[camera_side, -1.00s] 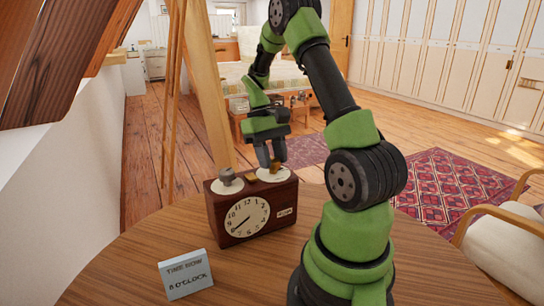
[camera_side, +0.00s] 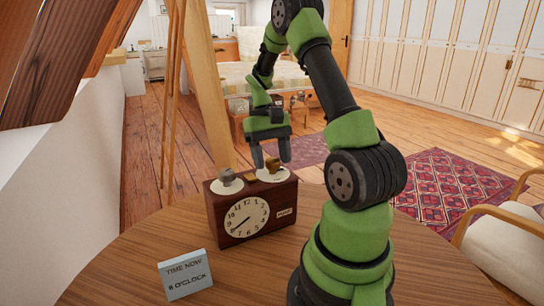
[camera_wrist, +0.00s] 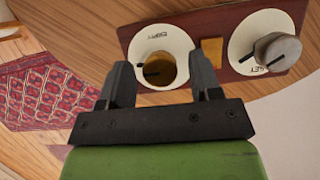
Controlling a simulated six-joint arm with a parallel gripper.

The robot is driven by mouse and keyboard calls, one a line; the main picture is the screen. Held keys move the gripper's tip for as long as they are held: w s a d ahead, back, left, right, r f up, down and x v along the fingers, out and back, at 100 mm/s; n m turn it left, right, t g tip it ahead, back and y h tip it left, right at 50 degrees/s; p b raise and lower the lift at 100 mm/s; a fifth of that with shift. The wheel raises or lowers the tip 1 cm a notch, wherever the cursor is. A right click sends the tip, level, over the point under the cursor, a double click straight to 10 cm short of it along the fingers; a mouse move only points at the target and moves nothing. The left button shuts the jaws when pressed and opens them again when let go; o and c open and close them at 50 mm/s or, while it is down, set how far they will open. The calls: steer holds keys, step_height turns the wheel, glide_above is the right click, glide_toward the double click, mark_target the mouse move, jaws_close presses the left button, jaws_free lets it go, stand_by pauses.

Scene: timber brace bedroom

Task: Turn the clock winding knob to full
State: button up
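A dark red wooden clock (camera_side: 222,215) stands on the round table with a white dial (camera_side: 247,217) on its front. On its top, a brass knob (camera_side: 273,163) sits on a white disc; it also shows in the wrist view (camera_wrist: 168,70), with a dark mark toward the left and "EMPTY" printed upside down on the disc. A grey knob (camera_side: 227,176) sits on a second disc labelled "SET", also in the wrist view (camera_wrist: 278,50). My gripper (camera_side: 271,155) is open and points down just above the brass knob, its fingers (camera_wrist: 160,65) apart on either side with gaps.
A small brass-coloured block (camera_wrist: 212,50) lies between the discs. A pale blue card (camera_side: 186,275) reading "TIME NOW 8 O'CLOCK" stands on the wooden table (camera_side: 120,280) in front. A wooden post rises behind the clock. The table left of the clock is clear.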

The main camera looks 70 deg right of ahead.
steer(key=shift+r, duration=0.1)
steer(key=v, duration=0.9)
steer(key=shift+w+r, duration=0.15)
steer(key=shift+r, duration=0.2)
steer(key=shift+d, duration=0.1)
steer(key=a+r+n+t+h, duration=0.1)
steer(key=a+r+n+t, duration=0.1)
steer(key=a+r, duration=0.35)
steer(key=a+r+n+t+h, duration=0.1)
steer(key=a+r+t+h, duration=0.1)
steer(key=a, duration=0.7)
steer(key=s+a+n+t+y, duration=0.1)
steer(key=s+a+n+t, duration=0.1)
steer(key=s+a+t, duration=0.4)
steer(key=a, duration=0.5)
steer(key=shift+s+a+f+y, duration=0.2)
steer(key=shift+s+f+y, duration=0.1)
steer(key=shift+f+y, duration=0.1)
